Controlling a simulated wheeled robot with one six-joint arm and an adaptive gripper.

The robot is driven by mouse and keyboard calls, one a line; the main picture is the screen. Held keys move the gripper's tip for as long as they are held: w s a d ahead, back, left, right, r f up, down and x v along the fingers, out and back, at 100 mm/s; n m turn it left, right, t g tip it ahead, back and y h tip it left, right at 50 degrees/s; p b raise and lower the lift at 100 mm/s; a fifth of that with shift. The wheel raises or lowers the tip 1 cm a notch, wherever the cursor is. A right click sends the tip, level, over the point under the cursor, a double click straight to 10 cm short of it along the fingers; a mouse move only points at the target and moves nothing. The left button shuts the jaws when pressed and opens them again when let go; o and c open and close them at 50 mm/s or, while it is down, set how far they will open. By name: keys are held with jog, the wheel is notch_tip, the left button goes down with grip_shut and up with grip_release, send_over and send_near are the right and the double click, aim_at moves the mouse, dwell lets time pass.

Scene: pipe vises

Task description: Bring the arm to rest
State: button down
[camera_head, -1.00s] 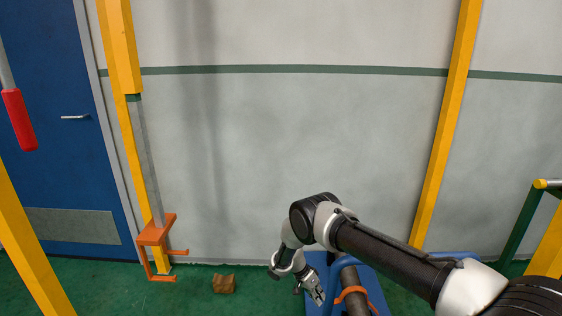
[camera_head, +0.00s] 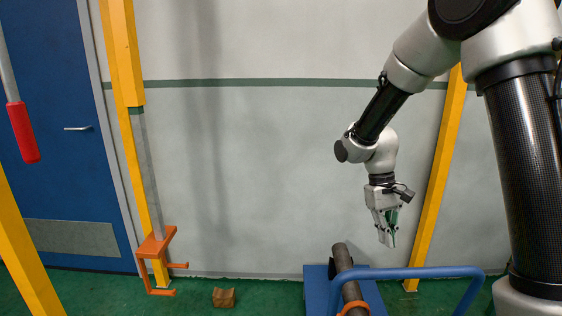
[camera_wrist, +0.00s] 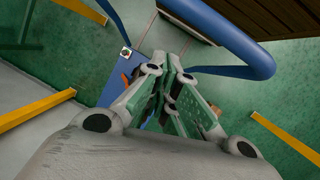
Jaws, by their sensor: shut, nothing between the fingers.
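My gripper (camera_head: 389,238) hangs pointing down at the right of the head view, in front of the grey wall. It is raised above and to the right of a grey pipe (camera_head: 343,258). Its fingers are shut with nothing between them. In the wrist view the fingers (camera_wrist: 172,75) lie close together over the blue and green floor area. My arm is folded up, with its elbow near the top right of the head view.
A blue base (camera_head: 316,290) with an orange clamp (camera_head: 353,309) carries the pipe, and a blue rail (camera_head: 420,272) runs beside it. An orange bracket (camera_head: 155,247) and a brown block (camera_head: 224,298) are at left. Yellow posts (camera_head: 447,150) stand against the wall.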

jog(key=s+d+r+m+t+y, duration=0.1)
jog(key=s+d+r+t, duration=0.2)
jog(key=s+r, duration=0.6)
jog(key=s+d+r+m+t, duration=0.1)
jog(key=s+d+r+t, duration=0.3)
jog(key=s+d+r, duration=0.2)
jog(key=s+r, duration=0.2)
jog(key=s, duration=0.1)
jog(key=shift+s+r+m+y, duration=0.3)
jog(key=shift+s+r+y, duration=0.05)
jog(key=shift+y, duration=0.05)
jog(key=shift+d, duration=0.15)
